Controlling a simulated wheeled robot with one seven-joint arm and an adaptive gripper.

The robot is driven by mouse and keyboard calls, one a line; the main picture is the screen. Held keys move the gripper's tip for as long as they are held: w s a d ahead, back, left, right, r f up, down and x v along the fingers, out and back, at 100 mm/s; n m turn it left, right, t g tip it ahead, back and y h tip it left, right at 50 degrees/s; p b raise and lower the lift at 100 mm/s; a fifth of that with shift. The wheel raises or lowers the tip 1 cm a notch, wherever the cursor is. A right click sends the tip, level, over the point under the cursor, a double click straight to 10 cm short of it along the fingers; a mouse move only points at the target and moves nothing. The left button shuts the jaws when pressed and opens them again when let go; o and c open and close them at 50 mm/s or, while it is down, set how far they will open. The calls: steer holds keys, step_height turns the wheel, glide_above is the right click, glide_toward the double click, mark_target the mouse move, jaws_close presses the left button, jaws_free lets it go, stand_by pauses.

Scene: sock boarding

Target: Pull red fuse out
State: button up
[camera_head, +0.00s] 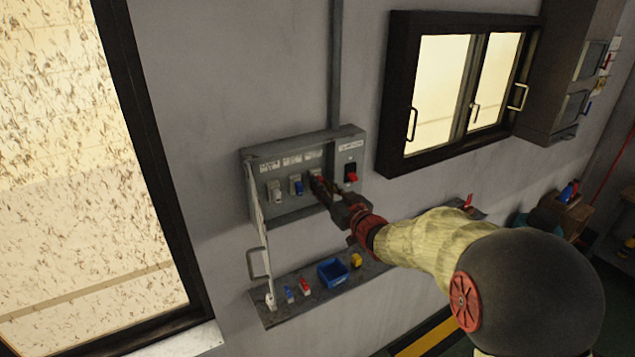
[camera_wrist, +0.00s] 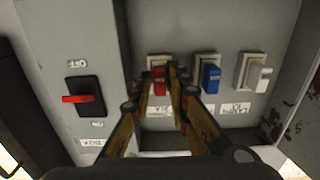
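The red fuse (camera_wrist: 159,83) sits in its white holder in the grey wall panel, left of the blue fuse (camera_wrist: 211,77) and the white fuse (camera_wrist: 257,76) in the wrist view. My gripper (camera_wrist: 160,72) reaches to the panel with one fingertip on each side of the red fuse. Whether the fingertips press on it or leave a small gap is not clear. In the head view my gripper (camera_head: 318,184) largely hides the red fuse, to the right of the blue fuse (camera_head: 297,186) and the white fuse (camera_head: 276,192).
The open panel door (camera_head: 256,215) stands out on the left. A shelf (camera_head: 330,300) below holds loose white, blue and red fuses, a blue bin (camera_head: 332,273) and a yellow object (camera_head: 356,260).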

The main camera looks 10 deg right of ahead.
steer(key=shift+s, duration=0.1)
stand_by(0.6)
steer(key=shift+c, duration=0.7)
jaws_close()
